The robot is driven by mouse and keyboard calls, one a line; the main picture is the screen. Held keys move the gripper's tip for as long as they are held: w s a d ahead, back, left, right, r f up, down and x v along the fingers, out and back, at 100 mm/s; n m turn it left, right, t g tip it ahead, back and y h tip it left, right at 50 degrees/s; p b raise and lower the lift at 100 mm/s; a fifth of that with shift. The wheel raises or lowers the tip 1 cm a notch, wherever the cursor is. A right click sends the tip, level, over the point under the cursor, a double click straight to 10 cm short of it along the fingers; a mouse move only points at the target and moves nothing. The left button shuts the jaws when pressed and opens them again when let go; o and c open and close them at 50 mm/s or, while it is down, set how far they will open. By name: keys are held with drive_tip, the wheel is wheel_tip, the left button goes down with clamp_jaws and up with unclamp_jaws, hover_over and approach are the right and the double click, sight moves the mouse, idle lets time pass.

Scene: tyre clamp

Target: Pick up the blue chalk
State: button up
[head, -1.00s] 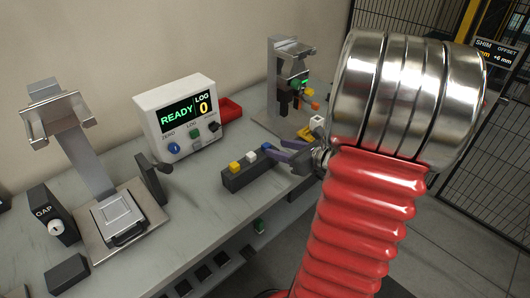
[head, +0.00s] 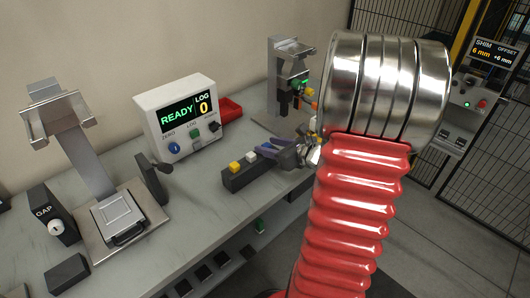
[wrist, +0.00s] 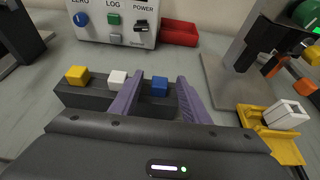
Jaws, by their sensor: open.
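The blue chalk (wrist: 160,86) is a small blue block at the right end of a dark holder (wrist: 95,97), beside a white block (wrist: 118,78) and a yellow block (wrist: 77,75). My gripper (wrist: 160,80) is open in the wrist view, with one purple finger on each side of the blue chalk. I cannot tell whether either finger touches it. In the head view my gripper (head: 270,148) is at the right end of the holder (head: 240,178) and hides the blue chalk.
A control box (head: 179,118) reading READY and a red tray (head: 229,108) stand behind the holder. A clamp stand (head: 285,80) is at the back right. A yellow tray (wrist: 268,135) with a whitish block (wrist: 286,115) lies to the right. A metal fixture (head: 120,215) stands on the left.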

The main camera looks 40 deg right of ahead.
drive_tip(key=shift+c, duration=0.4)
clamp_jaws()
wheel_tip(320, 180, up, 10)
idle(0.8)
idle(0.4)
